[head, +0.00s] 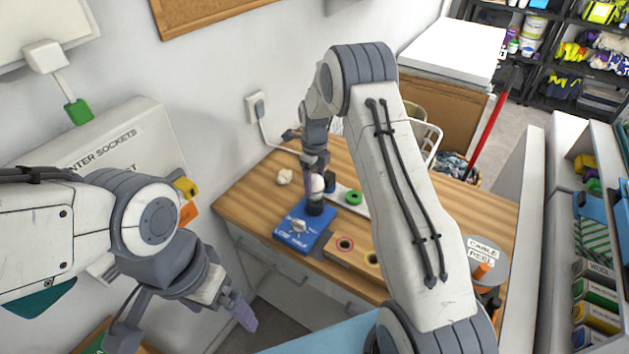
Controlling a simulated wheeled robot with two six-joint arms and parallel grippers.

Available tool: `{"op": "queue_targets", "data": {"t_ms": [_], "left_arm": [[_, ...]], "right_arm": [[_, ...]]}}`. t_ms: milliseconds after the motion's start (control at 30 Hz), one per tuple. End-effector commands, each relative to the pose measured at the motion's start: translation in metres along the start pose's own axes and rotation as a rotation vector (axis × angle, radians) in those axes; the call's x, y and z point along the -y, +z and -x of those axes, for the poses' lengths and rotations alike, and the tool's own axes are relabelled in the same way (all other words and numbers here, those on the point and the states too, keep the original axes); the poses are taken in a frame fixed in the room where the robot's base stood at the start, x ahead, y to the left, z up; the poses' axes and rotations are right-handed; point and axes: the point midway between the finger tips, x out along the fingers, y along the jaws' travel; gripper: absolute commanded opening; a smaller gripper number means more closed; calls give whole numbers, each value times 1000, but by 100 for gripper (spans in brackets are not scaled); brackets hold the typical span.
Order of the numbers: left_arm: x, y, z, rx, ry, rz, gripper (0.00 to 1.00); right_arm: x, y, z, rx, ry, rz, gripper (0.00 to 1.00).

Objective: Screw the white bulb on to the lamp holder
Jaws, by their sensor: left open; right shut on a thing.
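The white bulb (317,184) is upright in my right gripper (316,172), which is shut on it from above. It sits at the top of the black lamp holder (315,206). Whether its thread is engaged cannot be seen. The lamp holder stands on a blue box (304,232) with a white dial and lettering, on the wooden bench. My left gripper (185,322) is open and empty at the lower left, in front of the bench and well away from the bulb.
On the wooden bench (265,190) are a crumpled pale lump (285,177), a white strip with a green ring (353,197), and a wooden block with red and yellow rings (345,244). A cable reel (483,262) stands at the right. My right arm hides part of the bench.

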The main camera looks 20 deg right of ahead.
Motion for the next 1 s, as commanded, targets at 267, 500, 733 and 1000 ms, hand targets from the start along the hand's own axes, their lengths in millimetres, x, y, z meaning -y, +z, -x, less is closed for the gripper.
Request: {"op": "queue_targets", "data": {"t_ms": [267, 500, 733, 1000], "left_arm": [[0, 0, -6, 0, 0, 0, 100], [1, 0, -9, 0, 0, 0, 100], [1, 1, -13, 0, 0, 0, 100], [1, 1, -12, 0, 0, 0, 100]], "right_arm": [[0, 0, -8, 0, 0, 0, 56], [0, 0, -14, 0, 0, 0, 56], [0, 0, -20, 0, 0, 0, 56], [0, 0, -19, 0, 0, 0, 100]]}}
